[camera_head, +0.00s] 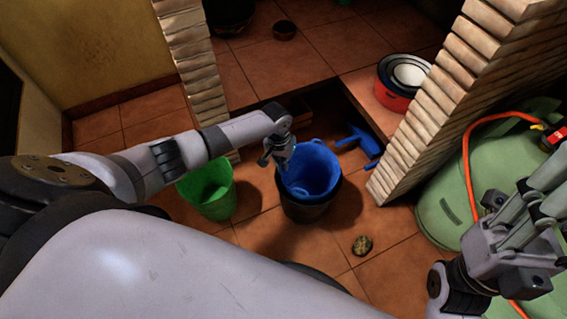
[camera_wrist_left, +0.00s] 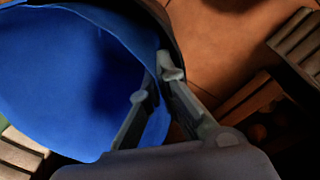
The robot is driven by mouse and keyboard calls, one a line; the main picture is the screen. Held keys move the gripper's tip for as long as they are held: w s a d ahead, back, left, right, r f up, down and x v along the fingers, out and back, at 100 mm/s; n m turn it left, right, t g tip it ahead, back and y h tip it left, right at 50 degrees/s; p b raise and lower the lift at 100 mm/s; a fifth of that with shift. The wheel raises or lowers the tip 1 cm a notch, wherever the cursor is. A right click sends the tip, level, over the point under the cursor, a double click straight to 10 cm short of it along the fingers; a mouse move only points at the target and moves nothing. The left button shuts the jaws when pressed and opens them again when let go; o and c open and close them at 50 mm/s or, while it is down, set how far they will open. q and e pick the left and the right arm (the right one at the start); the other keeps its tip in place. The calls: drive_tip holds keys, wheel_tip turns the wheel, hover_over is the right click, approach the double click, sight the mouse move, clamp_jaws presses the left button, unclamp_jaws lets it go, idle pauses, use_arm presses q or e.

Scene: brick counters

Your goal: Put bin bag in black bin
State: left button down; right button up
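The blue bin bag (camera_head: 310,170) is bucket-shaped and open at the top. In the head view it sits inside the black bin (camera_head: 304,212), its rim standing above the bin's edge. My left gripper (camera_head: 278,158) is at the bag's left rim. In the left wrist view its fingers (camera_wrist_left: 158,85) are close together on either side of the bag's edge, and the bag (camera_wrist_left: 70,75) fills the left of that view. My right gripper (camera_head: 540,200) is at the right edge, away from the bin, its fingertips partly cut off.
A green bucket (camera_head: 208,190) stands left of the bin. A blue spray-bottle-like object (camera_head: 360,143) lies behind right. A small round object (camera_head: 362,245) lies on the tiled floor in front. A brick pillar (camera_head: 440,100), a red pot (camera_head: 391,95) and a green gas cylinder (camera_head: 450,200) are at the right.

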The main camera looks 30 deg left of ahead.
use_arm(q)
drive_tip(key=c, duration=2.3)
unclamp_jaws()
drive_tip(key=o, duration=0.6)
drive_tip(key=r, duration=0.8)
drive_tip(key=a+r, duration=0.1)
drive_tip(key=r, duration=0.3)
